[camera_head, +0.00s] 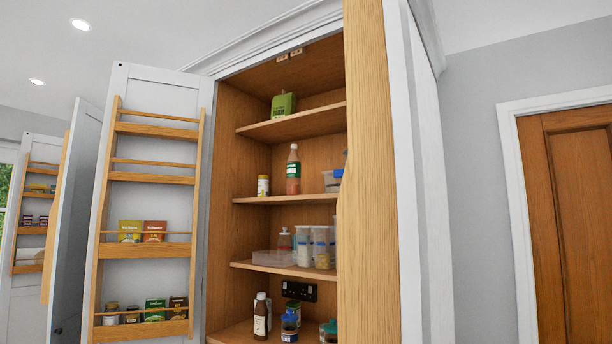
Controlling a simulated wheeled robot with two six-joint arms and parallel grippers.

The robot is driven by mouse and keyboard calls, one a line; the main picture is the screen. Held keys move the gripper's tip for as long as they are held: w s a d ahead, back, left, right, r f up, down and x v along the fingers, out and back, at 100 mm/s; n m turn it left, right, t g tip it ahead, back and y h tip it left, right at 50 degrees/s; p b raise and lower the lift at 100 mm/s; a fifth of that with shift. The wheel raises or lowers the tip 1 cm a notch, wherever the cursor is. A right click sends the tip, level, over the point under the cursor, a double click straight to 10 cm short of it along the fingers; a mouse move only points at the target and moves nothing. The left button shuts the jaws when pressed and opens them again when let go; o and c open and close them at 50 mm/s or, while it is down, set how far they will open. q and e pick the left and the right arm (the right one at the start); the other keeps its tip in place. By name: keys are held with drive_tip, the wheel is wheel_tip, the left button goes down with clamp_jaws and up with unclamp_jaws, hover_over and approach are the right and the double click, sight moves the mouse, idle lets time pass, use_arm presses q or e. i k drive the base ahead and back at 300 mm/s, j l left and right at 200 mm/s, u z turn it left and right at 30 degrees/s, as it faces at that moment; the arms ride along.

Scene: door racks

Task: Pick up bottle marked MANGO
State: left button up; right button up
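I cannot read the word MANGO on any bottle from here. A tall bottle (293,172) with a green label and reddish contents stands upright on the middle shelf of the open cupboard. A dark bottle (261,317) with a pale label stands on the lowest visible shelf. Neither of my grippers is in view.
The left cupboard door (115,185) is open, with wooden racks holding boxes and jars. A wooden panel edge (368,190) hides the shelves' right side. Clear containers (321,247), a white jar (263,186) and a green box (283,105) share the shelves.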

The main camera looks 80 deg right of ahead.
sight(293, 166)
drive_tip(key=z, duration=2.85)
drive_tip(key=i+j, duration=0.15)
drive_tip(key=j, duration=0.2)
drive_tip(key=i+j+z, duration=0.1)
drive_tip(key=j, duration=0.2)
drive_tip(key=i+j, duration=0.15)
drive_tip(key=j, duration=0.2)
drive_tip(key=i+j+z, duration=0.1)
drive_tip(key=j, duration=0.2)
drive_tip(key=i+j+z, duration=0.2)
drive_tip(key=i+j, duration=0.15)
drive_tip(key=i, duration=0.3)
drive_tip(key=i+j+z, duration=0.2)
drive_tip(key=i+j, duration=0.3)
drive_tip(key=i, duration=0.15)
